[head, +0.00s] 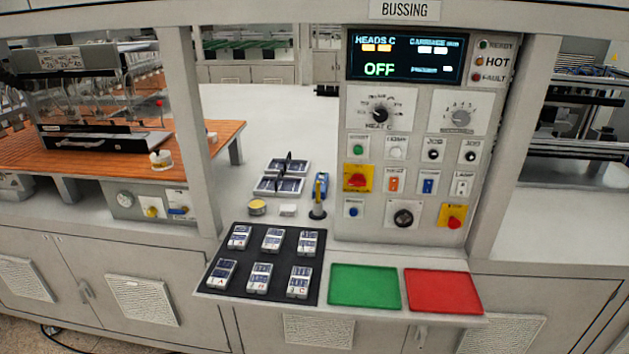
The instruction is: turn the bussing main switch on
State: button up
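The bussing panel (421,107) stands upright right of centre, under the BUSSING sign (404,9). Its display (405,58) is lit and reads OFF in green. A red rotary handle on a yellow plate (358,178) sits at the panel's left and looks like the main switch; its handle appears roughly horizontal, and its label is too small to read. A red push button on a yellow plate (453,217) is at the lower right. A black round knob (403,217) is left of that button. My gripper does not show in the head view.
A shelf below the panel holds a black mat (257,258) with several small modules, a green pad (364,286) and a red pad (443,290). A blue-and-yellow tool (319,195) stands left of the panel. Grey posts (198,130) flank the bay.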

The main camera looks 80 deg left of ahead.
aim_at(358, 180)
jog(key=u, duration=5.3)
jog(key=k, duration=0.7)
jog(key=z, duration=0.85)
jog(key=i, duration=0.85)
